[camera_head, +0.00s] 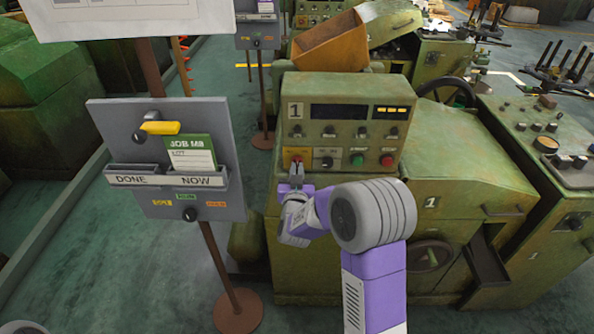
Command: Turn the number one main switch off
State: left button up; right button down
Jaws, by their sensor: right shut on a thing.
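The green machine marked 1 (345,122) stands ahead with its control panel facing me. The main switch (297,155) is at the lower left of the panel, with a yellow and red plate. My right gripper (297,168) is at this switch, shut on its knob. The fingers hide the knob, so I cannot tell which way it points. My left gripper is not in view.
The panel also has a black knob (327,162), a green button (357,160) and a red button (387,160). A grey job board (220,140) on a post (222,275) stands close on the left. Another machine's console (540,122) is at right.

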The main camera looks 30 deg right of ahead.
jog(key=n+p, duration=0.1)
jog(key=n, duration=0.3)
jog(key=shift+n, duration=0.3)
jog(key=shift+n+p, duration=1.1)
jog(key=shift+n, duration=1.2)
jog(key=c, duration=1.2)
grip_release()
jog(key=v, duration=0.7)
jog(key=shift+s, duration=0.25)
jog(key=shift+a, duration=0.15)
